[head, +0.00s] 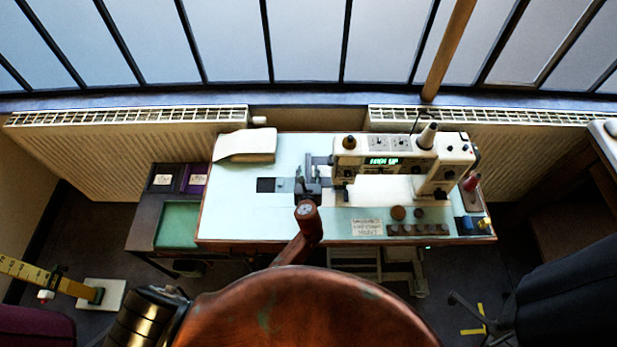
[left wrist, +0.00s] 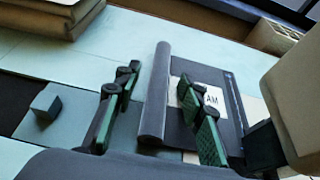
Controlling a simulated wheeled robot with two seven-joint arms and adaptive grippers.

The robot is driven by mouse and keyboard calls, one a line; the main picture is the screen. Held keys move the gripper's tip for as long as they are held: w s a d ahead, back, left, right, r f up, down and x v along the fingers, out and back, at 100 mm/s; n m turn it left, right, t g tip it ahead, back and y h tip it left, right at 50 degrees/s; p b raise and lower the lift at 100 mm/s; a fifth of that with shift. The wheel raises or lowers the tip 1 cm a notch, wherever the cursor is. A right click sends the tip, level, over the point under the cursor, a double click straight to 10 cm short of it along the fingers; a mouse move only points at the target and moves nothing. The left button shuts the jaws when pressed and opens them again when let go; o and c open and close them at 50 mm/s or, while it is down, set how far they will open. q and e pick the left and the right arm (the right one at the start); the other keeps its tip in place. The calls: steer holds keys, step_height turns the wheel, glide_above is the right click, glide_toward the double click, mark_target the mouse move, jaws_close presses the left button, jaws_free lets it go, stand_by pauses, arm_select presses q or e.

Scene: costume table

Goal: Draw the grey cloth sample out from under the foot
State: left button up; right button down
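The grey cloth sample (left wrist: 155,100) lies on the pale table in the left wrist view, its near edge rolled up into a raised lip. A white label (left wrist: 213,98) reading "AM" is on it, partly hidden by a finger. My left gripper (left wrist: 158,115) is open, with one green-padded finger on each side of the lip; no contact is visible. In the head view the left gripper (head: 307,186) is over the table, left of the sewing machine (head: 405,160), and covers part of the cloth (head: 321,160). The foot itself is hard to make out. My right gripper is out of view.
A folded cream cloth (head: 246,145) lies at the table's back left. A small grey block (left wrist: 46,103) is left of the fingers. The pale machine part (left wrist: 295,105) stands close on the right. Knobs (head: 398,212) and a card (head: 367,228) line the front right.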

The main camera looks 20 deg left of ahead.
arm_select(q)
steer(key=shift+w+a+f, duration=0.1)
steer(key=shift+w, duration=0.15)
steer(key=shift+c, duration=0.4)
jaws_close()
